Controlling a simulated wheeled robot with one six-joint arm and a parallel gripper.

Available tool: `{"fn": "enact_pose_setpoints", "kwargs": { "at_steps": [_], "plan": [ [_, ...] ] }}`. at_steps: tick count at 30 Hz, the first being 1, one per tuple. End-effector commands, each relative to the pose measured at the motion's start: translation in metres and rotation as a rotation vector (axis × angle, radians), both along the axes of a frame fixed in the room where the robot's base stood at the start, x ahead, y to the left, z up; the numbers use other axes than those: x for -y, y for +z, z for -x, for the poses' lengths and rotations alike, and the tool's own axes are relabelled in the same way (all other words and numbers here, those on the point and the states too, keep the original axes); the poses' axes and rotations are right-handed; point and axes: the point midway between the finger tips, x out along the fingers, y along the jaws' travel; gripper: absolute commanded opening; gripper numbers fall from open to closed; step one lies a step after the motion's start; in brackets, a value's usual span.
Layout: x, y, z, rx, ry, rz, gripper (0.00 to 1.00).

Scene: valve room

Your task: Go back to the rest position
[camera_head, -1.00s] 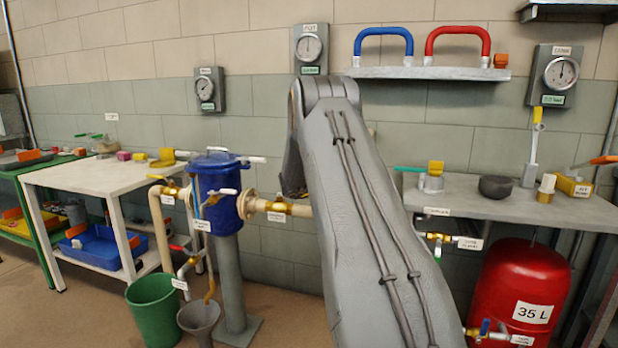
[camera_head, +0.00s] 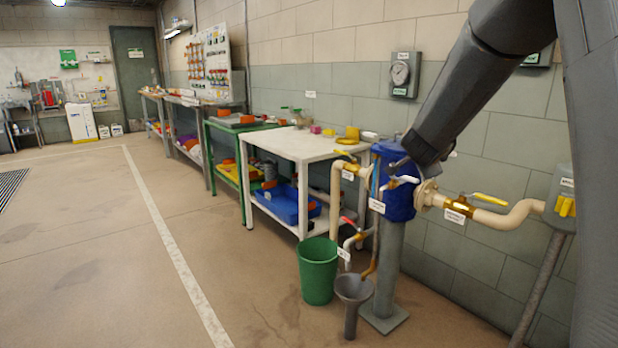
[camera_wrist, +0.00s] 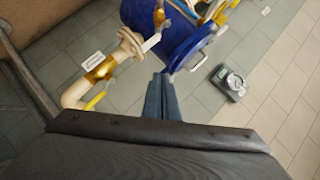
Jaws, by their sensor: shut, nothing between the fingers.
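My gripper (camera_wrist: 164,80) shows in the wrist view with its two fingers together and nothing between them. It points towards the blue filter vessel (camera_wrist: 150,22), which fills the top middle of that view. In the head view my arm reaches down from the upper right, and its dark end lies in front of the blue vessel (camera_head: 396,203), hiding part of it. I cannot tell whether it touches the vessel. A beige pipe with a brass valve (camera_head: 459,206) and yellow lever runs right from the vessel.
A green bucket (camera_head: 318,271) and a grey funnel (camera_head: 353,291) stand on the floor by the vessel. A white table (camera_head: 296,147) and a green shelf table (camera_head: 226,128) line the wall. A gauge (camera_head: 401,75) hangs above.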

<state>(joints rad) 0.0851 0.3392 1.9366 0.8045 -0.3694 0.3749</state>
Motion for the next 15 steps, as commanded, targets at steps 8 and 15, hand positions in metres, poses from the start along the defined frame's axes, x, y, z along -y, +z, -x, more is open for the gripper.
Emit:
{"fn": "enact_pose_setpoints", "kwargs": {
  "at_steps": [8,15],
  "plan": [
    [-0.157,-0.035,0.106,-0.323,0.531,0.113,0.0],
    [-0.231,-0.074,0.248,-0.619,0.95,0.255,0.0]
  ]
}}
